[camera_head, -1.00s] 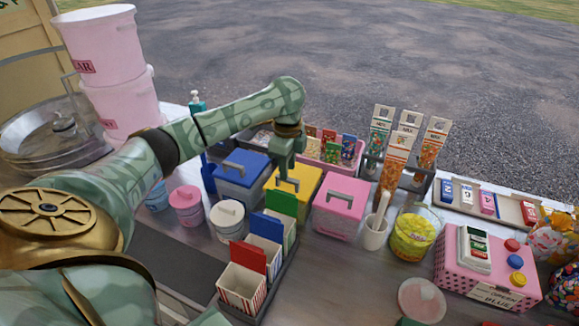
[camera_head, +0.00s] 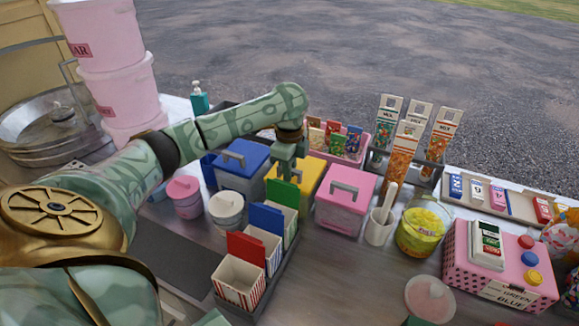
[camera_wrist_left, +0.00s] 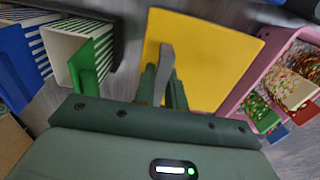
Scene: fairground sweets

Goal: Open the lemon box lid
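The lemon box (camera_head: 310,175) is a yellow box with a flat yellow lid, between the blue box and the pink box. Its lid lies level and looks closed. My left gripper (camera_head: 284,172) reaches down over the lid from behind the green flap and hides the handle in the head view. In the left wrist view the yellow lid (camera_wrist_left: 215,60) fills the middle, and its grey handle (camera_wrist_left: 164,72) stands between the two dark green fingers (camera_wrist_left: 163,92). The fingers sit close against both sides of the handle. My right gripper is not in view.
A blue box (camera_head: 240,165) and a pink box (camera_head: 344,199) flank the lemon box. Striped cartons with red, blue and green flaps (camera_head: 262,250) stand in front. A pink tray of packets (camera_head: 338,150) lies behind. A white cup (camera_head: 379,229) stands to the right.

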